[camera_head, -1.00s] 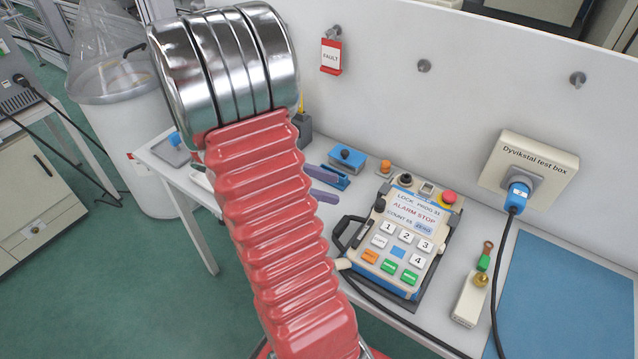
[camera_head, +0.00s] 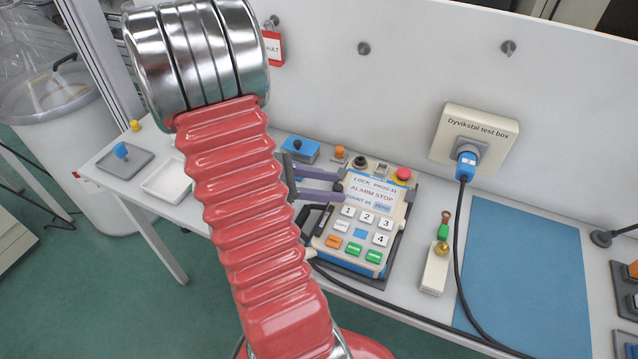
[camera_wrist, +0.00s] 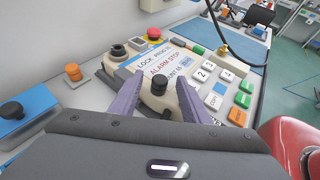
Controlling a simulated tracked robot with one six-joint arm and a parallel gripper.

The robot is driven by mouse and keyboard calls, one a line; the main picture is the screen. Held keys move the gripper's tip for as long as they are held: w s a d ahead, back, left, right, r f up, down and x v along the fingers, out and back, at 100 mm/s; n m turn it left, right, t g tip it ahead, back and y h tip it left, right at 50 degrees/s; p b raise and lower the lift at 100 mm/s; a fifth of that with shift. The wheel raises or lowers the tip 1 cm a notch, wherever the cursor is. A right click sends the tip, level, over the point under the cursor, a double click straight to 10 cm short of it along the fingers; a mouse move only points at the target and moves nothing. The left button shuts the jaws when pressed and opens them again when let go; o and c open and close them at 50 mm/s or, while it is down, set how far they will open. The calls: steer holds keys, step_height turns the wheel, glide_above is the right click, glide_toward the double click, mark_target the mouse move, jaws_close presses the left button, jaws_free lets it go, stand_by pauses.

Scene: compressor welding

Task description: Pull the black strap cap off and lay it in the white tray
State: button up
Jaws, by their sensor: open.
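The black strap cap (camera_wrist: 159,84) appears as a small round black knob at the upper left corner of the cream control pendant. In the head view the cap (camera_head: 338,187) is small and dark. My gripper (camera_wrist: 157,85) has two purple fingers, spread open, with one fingertip on each side of the cap. I see no firm hold. The fingers (camera_head: 338,185) also show in the head view, reaching over the pendant's upper left corner. The white tray (camera_head: 150,190) lies at the left of the bench, partly hidden by my red arm; its visible part looks empty.
The pendant (camera_head: 345,213) has buttons, a red knob (camera_head: 401,174) and an orange button (camera_head: 340,152) nearby. A blue box (camera_head: 299,149) stands left of it. A grey tray (camera_head: 110,168) with a blue-knobbed piece lies beyond the white tray. A black cable (camera_head: 459,240) crosses the bench.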

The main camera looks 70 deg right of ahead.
steer(key=shift+s, duration=0.1)
steer(key=shift+c, duration=0.4)
jaws_close()
stand_by(0.4)
steer(key=c, duration=0.6)
jaws_free()
jaws_close()
steer(key=shift+r, duration=0.4)
steer(key=shift+r, duration=1.75)
